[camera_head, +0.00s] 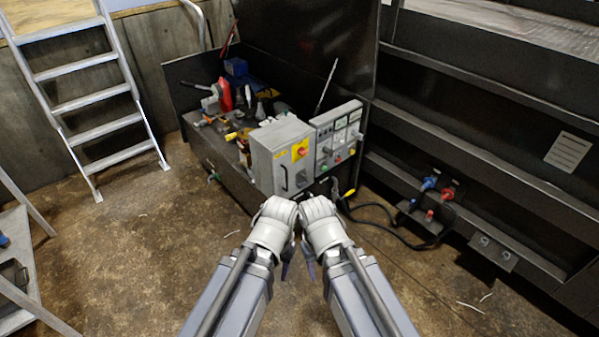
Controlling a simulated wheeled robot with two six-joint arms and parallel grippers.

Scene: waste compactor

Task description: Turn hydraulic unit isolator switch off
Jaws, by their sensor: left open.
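A hydraulic unit (245,182) stands in the middle back, with a grey control cabinet (268,160) at its front right. On the cabinet face is a red rotary switch on a yellow plate (300,150), which looks like the isolator switch. It is small, and its exact position is hard to read. My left gripper (286,270) is open at the lower middle, in front of and below the cabinet, apart from the switch. My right gripper (308,266) is close beside it on the right. Its fingers are mostly hidden behind its wrist, and I see nothing held.
A panel with gauges and buttons (340,135) adjoins the cabinet. Black hoses with blue and red couplings (430,184) lie at right by a dark steel frame (480,190). A metal ladder (88,98) leans at left. The floor (150,245) at left is mostly clear.

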